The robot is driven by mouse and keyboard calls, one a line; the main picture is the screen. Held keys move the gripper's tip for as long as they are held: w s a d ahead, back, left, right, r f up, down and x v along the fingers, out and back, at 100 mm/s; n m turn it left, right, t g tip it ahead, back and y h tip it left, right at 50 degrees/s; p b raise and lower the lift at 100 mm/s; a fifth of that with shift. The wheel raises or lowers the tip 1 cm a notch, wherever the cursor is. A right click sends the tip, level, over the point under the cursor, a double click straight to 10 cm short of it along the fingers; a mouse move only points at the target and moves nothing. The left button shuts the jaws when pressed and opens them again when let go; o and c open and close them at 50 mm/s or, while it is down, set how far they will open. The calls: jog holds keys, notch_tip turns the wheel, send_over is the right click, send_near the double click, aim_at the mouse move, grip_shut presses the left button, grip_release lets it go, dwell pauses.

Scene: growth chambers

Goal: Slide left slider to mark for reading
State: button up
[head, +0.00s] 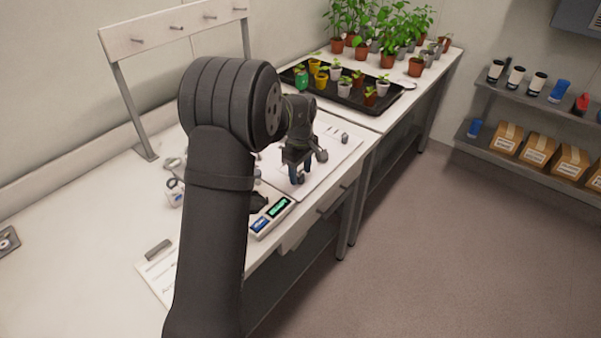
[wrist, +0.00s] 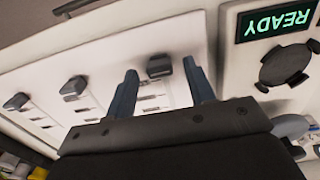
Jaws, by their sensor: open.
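A white slider panel (wrist: 105,45) fills much of the wrist view, with printed scale marks on it. It also shows on the bench in the head view (head: 335,152). Three dark knobs sit on it: one beside the READY display (wrist: 158,66), a middle one (wrist: 73,86) and a far one (wrist: 15,101). My gripper (wrist: 160,67) is open, with its two blue-grey fingers on either side of the knob nearest the display. Gaps show beside that knob, and I cannot tell whether a finger touches it. In the head view my gripper (head: 299,178) points down over the panel.
A device with a lit green READY display (wrist: 277,21) lies beside the panel, with a dark round part (wrist: 284,66) on it. A black tray (head: 391,100) of small potted plants stands farther back. A paper sheet (head: 158,275) lies on the near bench.

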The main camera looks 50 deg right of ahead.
jog(key=shift+f, duration=0.4)
jog(key=shift+c, duration=0.4)
grip_shut()
jog(key=w, duration=0.6)
jog(key=shift+o, duration=0.4)
grip_release()
jog(key=shift+r, duration=0.15)
notch_tip(320, 180, up, 17)
